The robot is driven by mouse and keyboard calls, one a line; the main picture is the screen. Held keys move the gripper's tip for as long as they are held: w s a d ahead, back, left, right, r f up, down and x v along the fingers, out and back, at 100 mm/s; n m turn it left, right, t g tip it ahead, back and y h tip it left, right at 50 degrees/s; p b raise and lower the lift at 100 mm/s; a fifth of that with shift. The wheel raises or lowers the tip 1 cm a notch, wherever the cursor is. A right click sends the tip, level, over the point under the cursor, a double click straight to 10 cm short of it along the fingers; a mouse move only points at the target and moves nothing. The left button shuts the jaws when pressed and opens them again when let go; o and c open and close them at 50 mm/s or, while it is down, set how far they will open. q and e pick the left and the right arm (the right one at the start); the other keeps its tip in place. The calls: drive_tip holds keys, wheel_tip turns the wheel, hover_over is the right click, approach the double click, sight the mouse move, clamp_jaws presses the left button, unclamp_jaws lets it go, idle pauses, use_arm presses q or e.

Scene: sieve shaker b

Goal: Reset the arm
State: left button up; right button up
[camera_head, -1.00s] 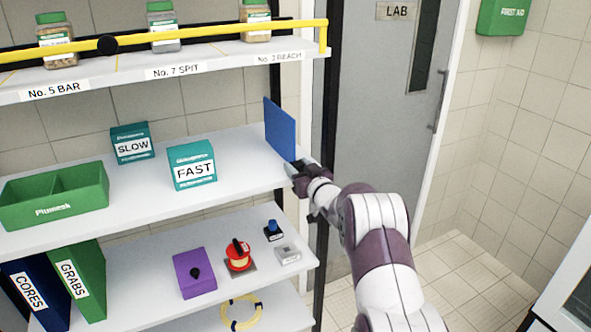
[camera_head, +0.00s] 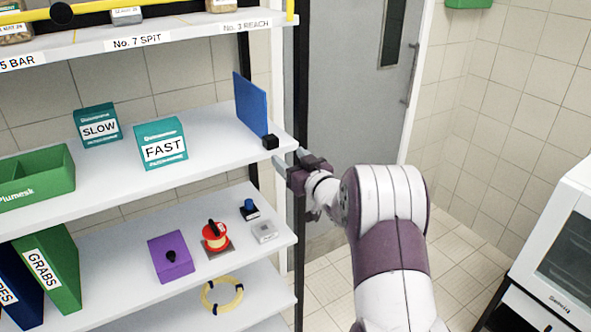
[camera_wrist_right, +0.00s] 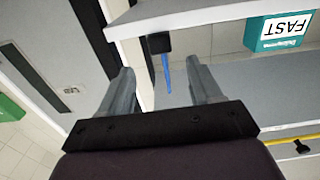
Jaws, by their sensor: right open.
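My right gripper (camera_head: 291,163) is open and empty, just off the right end of the middle shelf (camera_head: 215,158). In the right wrist view its two fingers (camera_wrist_right: 160,88) are spread apart with nothing held between them. A blue upright panel (camera_head: 251,105) stands near that shelf end, with a small black block (camera_head: 270,142) at its lower front corner. In the right wrist view the black block (camera_wrist_right: 159,43) and the thin edge of the blue panel (camera_wrist_right: 168,75) show beyond the fingertips, apart from them. My left gripper is not in view.
FAST box (camera_head: 161,144), SLOW box (camera_head: 98,125) and a green bin (camera_head: 40,195) stand on the middle shelf. A white cabinet (camera_head: 560,215) stands at right. The floor between is clear.

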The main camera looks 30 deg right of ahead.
drive_tip(key=shift+s, duration=1.15)
drive_tip(key=s+f+m+g+h, duration=0.3)
drive_tip(key=s+f+g, duration=0.7)
drive_tip(key=f, duration=0.4)
drive_tip(key=s+a+f+n+g+y, duration=0.2)
drive_tip(key=s+a+g, duration=0.4)
drive_tip(key=s+a, duration=1)
drive_tip(key=a+n+y, duration=0.1)
drive_tip(key=a, duration=0.2)
drive_tip(key=shift+s+a+f+g, duration=0.15)
drive_tip(key=shift+s+a+g, duration=0.05)
drive_tip(key=shift+a+g, duration=0.15)
